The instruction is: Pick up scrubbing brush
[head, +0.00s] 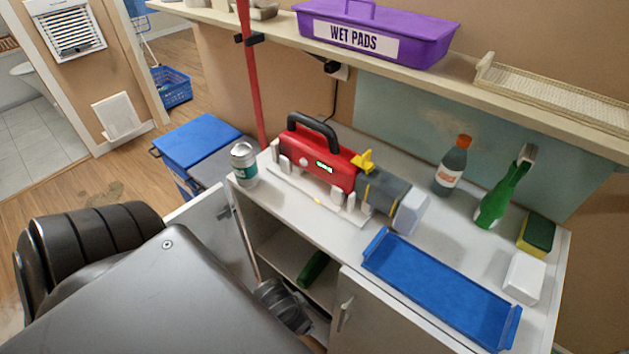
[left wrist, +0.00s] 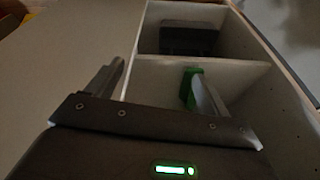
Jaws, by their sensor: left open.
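A green object (head: 313,267), which looks like the scrubbing brush, lies on the shelf inside the open cabinet under the counter. In the left wrist view the green object (left wrist: 188,88) shows near the tip of the right-hand finger, which partly covers it. I cannot tell whether they touch. My left gripper (left wrist: 154,68) is open, with its two fingers spread at the cabinet opening and nothing seen held between them. In the head view my left arm reaches low in front of the cabinet, and its fingertips are hard to make out. My right gripper is not in view.
The cabinet (head: 350,310) has an open door (head: 210,222) on the left and a divider (left wrist: 205,63) inside. On the counter stand a can (head: 244,165), a red machine (head: 318,160), a blue tray (head: 440,290), bottles (head: 452,168) and a sponge (head: 536,234).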

